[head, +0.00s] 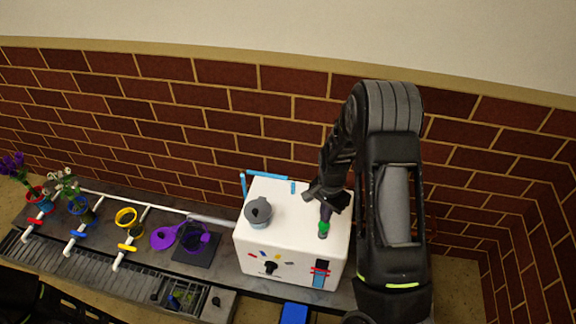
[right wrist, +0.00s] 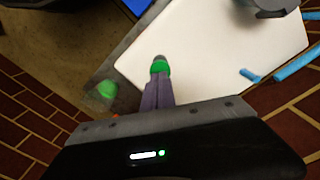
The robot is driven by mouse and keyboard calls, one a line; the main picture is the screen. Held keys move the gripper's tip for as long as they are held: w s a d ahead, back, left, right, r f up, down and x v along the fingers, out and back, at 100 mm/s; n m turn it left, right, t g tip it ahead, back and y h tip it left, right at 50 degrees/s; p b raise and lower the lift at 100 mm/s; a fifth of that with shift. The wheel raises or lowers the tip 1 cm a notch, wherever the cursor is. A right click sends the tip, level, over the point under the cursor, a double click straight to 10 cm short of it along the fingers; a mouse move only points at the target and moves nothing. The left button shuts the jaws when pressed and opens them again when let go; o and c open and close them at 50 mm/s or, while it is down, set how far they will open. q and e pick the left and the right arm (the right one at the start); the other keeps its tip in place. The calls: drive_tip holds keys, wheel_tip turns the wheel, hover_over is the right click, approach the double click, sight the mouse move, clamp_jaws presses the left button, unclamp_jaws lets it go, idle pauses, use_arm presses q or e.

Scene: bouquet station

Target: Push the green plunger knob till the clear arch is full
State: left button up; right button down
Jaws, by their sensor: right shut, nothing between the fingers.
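The green plunger knob (head: 323,227) stands on a grey collar on the top of the white box (head: 290,215), near its right side. It also shows in the right wrist view (right wrist: 160,67). My right gripper (head: 326,212) is shut and empty, directly above the knob, with its fingertips at or touching it; exact contact cannot be told. Light-blue tube pieces (head: 267,175) at the back left of the box look like the arch. They show in the right wrist view (right wrist: 295,64); its clear wall and fill level cannot be made out. My left gripper is not in view.
A grey cup (head: 258,212) sits on the box's left part. A blue block (head: 294,313) lies in front. A brick wall stands close behind.

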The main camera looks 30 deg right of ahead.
drive_tip(key=shift+r, duration=0.1)
idle(0.4)
wheel_tip(320, 180, up, 9)
drive_tip(key=p, duration=0.7)
